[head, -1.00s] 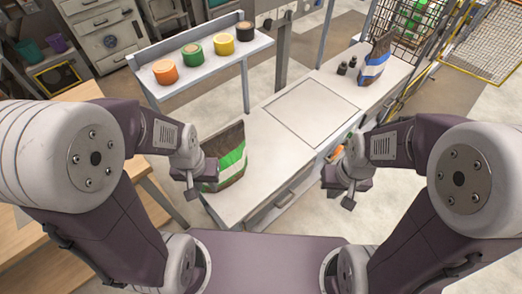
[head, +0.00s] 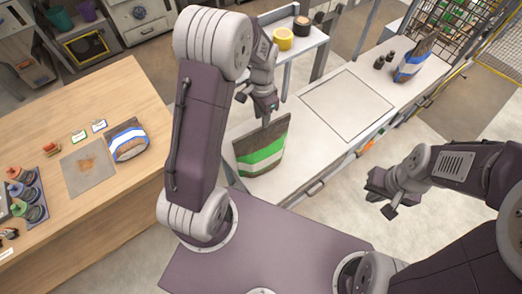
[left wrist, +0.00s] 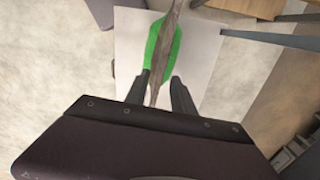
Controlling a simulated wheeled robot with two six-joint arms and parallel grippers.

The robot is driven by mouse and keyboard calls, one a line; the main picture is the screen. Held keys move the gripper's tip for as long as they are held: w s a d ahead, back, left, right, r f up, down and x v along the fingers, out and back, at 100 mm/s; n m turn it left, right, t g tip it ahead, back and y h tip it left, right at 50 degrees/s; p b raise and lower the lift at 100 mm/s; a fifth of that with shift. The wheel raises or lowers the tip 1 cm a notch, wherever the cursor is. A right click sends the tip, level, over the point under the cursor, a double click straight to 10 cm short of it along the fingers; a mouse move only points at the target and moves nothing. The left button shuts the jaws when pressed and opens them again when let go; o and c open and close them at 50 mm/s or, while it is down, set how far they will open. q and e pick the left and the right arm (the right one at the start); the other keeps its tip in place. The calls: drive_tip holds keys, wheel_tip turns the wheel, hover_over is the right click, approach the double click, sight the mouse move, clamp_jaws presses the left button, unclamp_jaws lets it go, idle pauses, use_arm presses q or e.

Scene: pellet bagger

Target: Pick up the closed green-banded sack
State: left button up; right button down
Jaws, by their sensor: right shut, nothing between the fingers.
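The green-banded sack (head: 262,158) stands on the white bench (head: 318,140), brown with a bright green band. Its top edge looks closed. My left gripper (head: 265,116) is above the sack's top edge. In the left wrist view, the open fingers (left wrist: 160,95) lie either side of the sack's thin top edge (left wrist: 168,52), with gaps visible. My right gripper (head: 385,205) is shut and empty, off the bench's front right side.
A blue-banded sack (head: 412,62) and small black bottles (head: 384,60) stand at the bench's far end, past a square plate (head: 348,104). Another blue-banded sack (head: 127,142) lies on the wooden table (head: 100,205). A shelf (head: 300,62) with yellow and black rolls stands behind my left arm.

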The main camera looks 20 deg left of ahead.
sight(263, 130)
use_arm(q)
drive_tip(key=shift+w+d+f, duration=0.1)
drive_tip(key=shift+f, duration=0.3)
drive_tip(key=shift+d, duration=0.15)
wheel_tip(263, 130, down, 5)
drive_tip(key=shift+r+p, duration=0.15)
drive_tip(key=shift+p, duration=0.75)
drive_tip(key=shift+w+a+f, duration=0.1)
drive_tip(key=shift+a+f, duration=0.1)
drive_tip(key=shift+f, duration=0.1)
drive_tip(key=shift+d, duration=0.1)
use_arm(e)
drive_tip(key=shift+w+d+r, duration=0.15)
drive_tip(key=shift+d+r, duration=0.1)
drive_tip(key=shift+r, duration=0.6)
use_arm(q)
drive_tip(key=shift+r, duration=0.1)
clamp_jaws()
